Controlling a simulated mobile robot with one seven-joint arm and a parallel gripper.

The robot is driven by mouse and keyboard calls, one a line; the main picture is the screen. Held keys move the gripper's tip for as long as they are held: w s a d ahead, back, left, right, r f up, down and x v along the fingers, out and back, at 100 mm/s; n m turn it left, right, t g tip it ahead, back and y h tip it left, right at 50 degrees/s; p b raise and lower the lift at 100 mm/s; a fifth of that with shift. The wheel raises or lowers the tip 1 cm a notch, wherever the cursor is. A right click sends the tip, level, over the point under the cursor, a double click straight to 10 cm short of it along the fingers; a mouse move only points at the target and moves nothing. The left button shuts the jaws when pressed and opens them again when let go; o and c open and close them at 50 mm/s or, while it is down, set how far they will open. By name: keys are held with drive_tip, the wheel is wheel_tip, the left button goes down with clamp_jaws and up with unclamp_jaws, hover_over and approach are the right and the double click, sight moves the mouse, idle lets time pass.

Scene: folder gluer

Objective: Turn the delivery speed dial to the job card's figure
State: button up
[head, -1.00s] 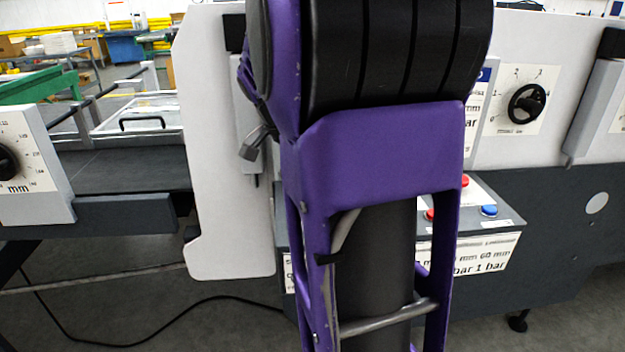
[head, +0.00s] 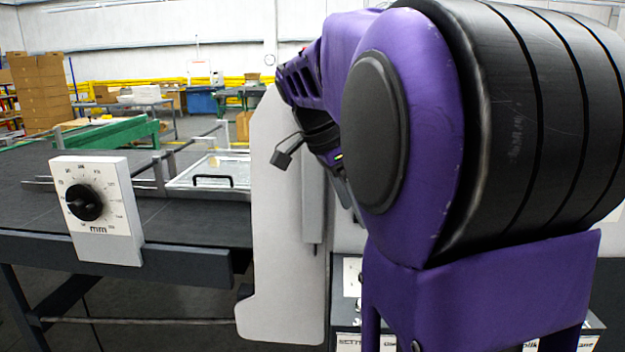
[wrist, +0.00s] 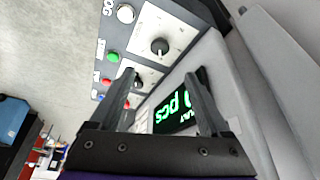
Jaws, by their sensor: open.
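In the wrist view my gripper (wrist: 160,78) is open, with its two dark fingers apart and nothing seen between them but the panel beyond. A control panel shows there, turned in the picture. It has a black round dial knob (wrist: 160,46) on a white plate, ahead of the fingertips. A second dial (wrist: 137,80) is partly hidden by the left finger. The dial lettering is too small to read, so I cannot tell which is the delivery speed dial. In the head view my arm hides my gripper. I see no readable job card.
A green-lit counter display (wrist: 176,112) reading "pcs" lies between the fingers. Green (wrist: 113,57) and red (wrist: 106,82) buttons line the panel edge. In the head view a black mm dial (head: 83,202) stands at left, near a clear-topped guard (head: 208,172) and a white machine side plate (head: 280,250).

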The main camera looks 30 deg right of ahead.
drive_tip(key=v, duration=0.3)
drive_tip(key=shift+a+r, duration=0.2)
drive_tip(key=shift+r, duration=0.15)
drive_tip(key=shift+w+f, duration=0.1)
